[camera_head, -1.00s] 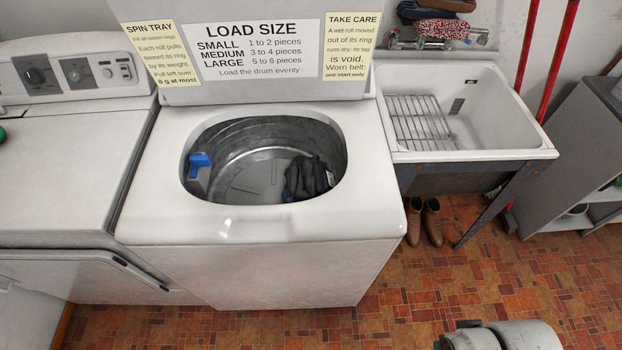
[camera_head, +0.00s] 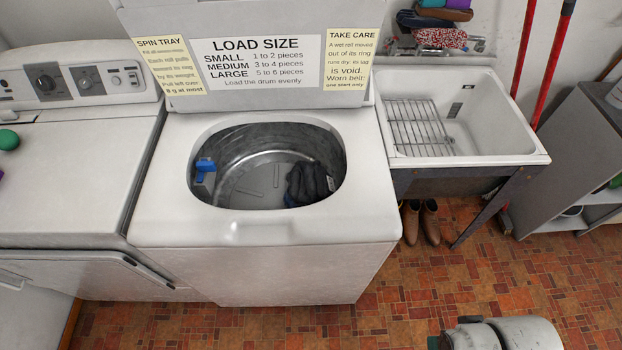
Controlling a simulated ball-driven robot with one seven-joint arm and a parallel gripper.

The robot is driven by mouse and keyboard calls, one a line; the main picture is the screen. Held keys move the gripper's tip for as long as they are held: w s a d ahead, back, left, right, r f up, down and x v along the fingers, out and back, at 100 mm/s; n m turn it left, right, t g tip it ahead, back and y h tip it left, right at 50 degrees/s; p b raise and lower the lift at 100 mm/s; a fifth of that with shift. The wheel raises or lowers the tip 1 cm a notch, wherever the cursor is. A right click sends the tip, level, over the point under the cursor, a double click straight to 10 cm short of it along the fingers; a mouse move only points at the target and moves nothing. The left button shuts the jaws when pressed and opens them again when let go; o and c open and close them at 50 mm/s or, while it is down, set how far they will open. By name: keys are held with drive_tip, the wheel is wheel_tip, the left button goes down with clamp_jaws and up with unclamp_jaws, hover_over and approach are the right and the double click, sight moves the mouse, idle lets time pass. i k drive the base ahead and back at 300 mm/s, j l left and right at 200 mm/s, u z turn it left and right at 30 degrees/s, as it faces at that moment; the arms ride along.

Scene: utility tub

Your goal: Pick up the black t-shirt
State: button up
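A crumpled black garment (camera_head: 308,183), which looks like the black t-shirt, lies at the right side inside the drum of the open top-loading washer (camera_head: 262,232). A small pale patch shows on its right side, and a bit of blue shows at its lower left edge. The washer's front rim may hide its lower part. A grey rounded part of my arm shows at the bottom right. My gripper's fingers are not in view.
A blue fitting (camera_head: 205,167) sits on the drum's left wall. The raised lid (camera_head: 190,102) stands behind the opening. A white sink (camera_head: 487,138) with a wire rack (camera_head: 418,127) is at right, with brown boots (camera_head: 421,222) below. A green ball (camera_head: 9,140) lies on the left machine.

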sight(308, 183)
drive_tip(key=i+j+u, duration=0.55)
drive_tip(key=i+j, duration=0.1)
drive_tip(key=j, duration=0.05)
